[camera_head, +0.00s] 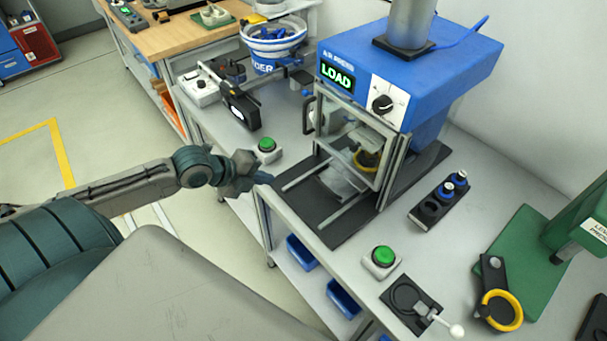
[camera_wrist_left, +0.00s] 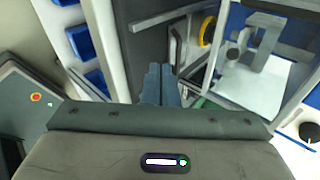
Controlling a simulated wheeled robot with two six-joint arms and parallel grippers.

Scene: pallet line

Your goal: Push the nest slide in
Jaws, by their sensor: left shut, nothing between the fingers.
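The blue air press (camera_head: 425,65) stands on the bench, its screen reading LOAD. A dark base plate (camera_head: 318,208) with two pale rails extends in front of it. The nest slide (camera_head: 342,182) looks like a grey metal plate between the rails, at the foot of the press's clear guard (camera_head: 352,135); its exact position is hard to tell. A yellow ring (camera_head: 367,160) shows behind the guard. My left gripper (camera_head: 265,179) is shut and empty, just off the base plate's front left edge. In the left wrist view its fingers (camera_wrist_left: 160,85) are together over the dark plate.
Green buttons (camera_head: 267,145) and (camera_head: 381,257) flank the base plate on the bench. A black holder with blue-topped parts (camera_head: 440,200) stands right of the press. A lever fixture (camera_head: 420,305) and a yellow-ringed part (camera_head: 500,308) are at front right. Blue bins (camera_head: 302,252) sit below.

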